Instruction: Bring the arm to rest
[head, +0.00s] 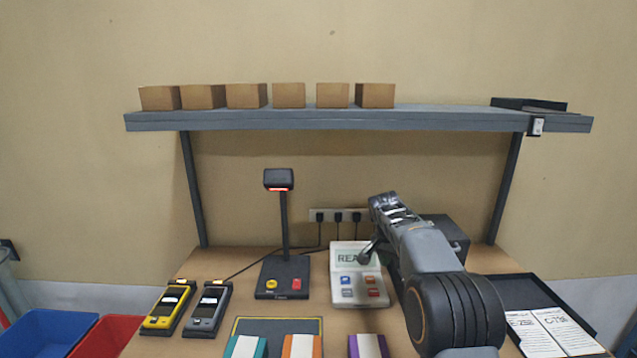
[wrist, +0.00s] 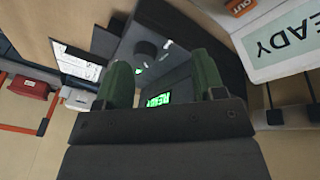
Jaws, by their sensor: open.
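My arm reaches over the right part of the bench in the head view, its wrist end (head: 392,212) raised in front of a dark box (head: 450,232). In the wrist view my gripper (wrist: 163,78) has two green fingers standing apart with nothing held between them. Beyond the fingers is a dark surface with a small lit green display (wrist: 157,99). The fingertips are hard to make out in the head view. The white button panel (head: 345,290) stands just left of my arm, and its screen reads READY in the wrist view (wrist: 285,38).
A scanner stand (head: 283,278) and two handheld devices, yellow (head: 168,308) and grey (head: 208,309), stand to the left. A black tray (head: 515,290) with papers lies right. Several cardboard boxes (head: 246,96) line the shelf (head: 440,119) above. Blue (head: 40,335) and red bins sit lower left.

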